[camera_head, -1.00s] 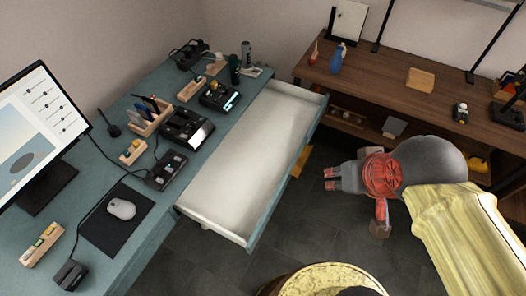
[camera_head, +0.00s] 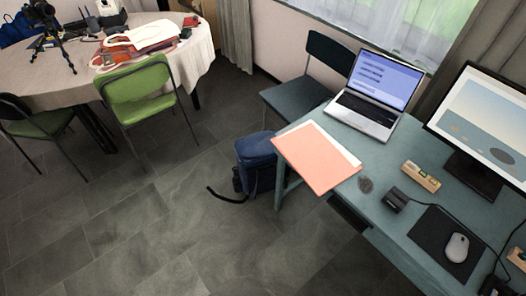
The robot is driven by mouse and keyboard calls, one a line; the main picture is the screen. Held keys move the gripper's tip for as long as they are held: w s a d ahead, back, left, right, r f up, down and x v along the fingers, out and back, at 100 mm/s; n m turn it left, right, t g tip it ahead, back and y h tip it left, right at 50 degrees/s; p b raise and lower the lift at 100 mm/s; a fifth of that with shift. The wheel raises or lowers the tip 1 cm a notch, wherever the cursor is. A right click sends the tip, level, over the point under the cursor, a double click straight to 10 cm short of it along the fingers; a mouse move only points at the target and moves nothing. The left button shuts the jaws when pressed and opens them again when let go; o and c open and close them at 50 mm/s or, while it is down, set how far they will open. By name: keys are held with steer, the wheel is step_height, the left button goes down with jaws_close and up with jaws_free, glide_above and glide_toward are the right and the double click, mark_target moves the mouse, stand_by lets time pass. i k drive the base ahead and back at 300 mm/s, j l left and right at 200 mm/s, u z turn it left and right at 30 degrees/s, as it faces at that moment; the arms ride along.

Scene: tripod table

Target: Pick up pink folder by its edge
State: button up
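The pink folder (camera_head: 316,159) lies flat on the left front corner of the teal desk (camera_head: 393,165). Its near left edge reaches to or slightly over the desk's edge. A strip of white paper shows along its right side. My gripper is not in the current view.
An open laptop (camera_head: 371,97) stands behind the folder. A monitor (camera_head: 485,125), mouse (camera_head: 457,247) and wooden block (camera_head: 421,177) are to the right. A blue backpack (camera_head: 256,161) is on the floor by the desk. A green chair (camera_head: 139,93) stands at a round table (camera_head: 66,82). The floor at lower left is clear.

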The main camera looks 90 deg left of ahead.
mark_target(324, 163)
steer(key=u, duration=2.5)
steer(key=i+j, duration=0.15)
steer(key=j, duration=0.3)
steer(key=i+j+z, duration=0.1)
steer(key=j, duration=0.35)
steer(key=i+j, duration=0.15)
steer(key=j, duration=0.3)
steer(key=i+j+z, duration=0.15)
steer(key=j, duration=0.35)
steer(key=i+j, duration=0.55)
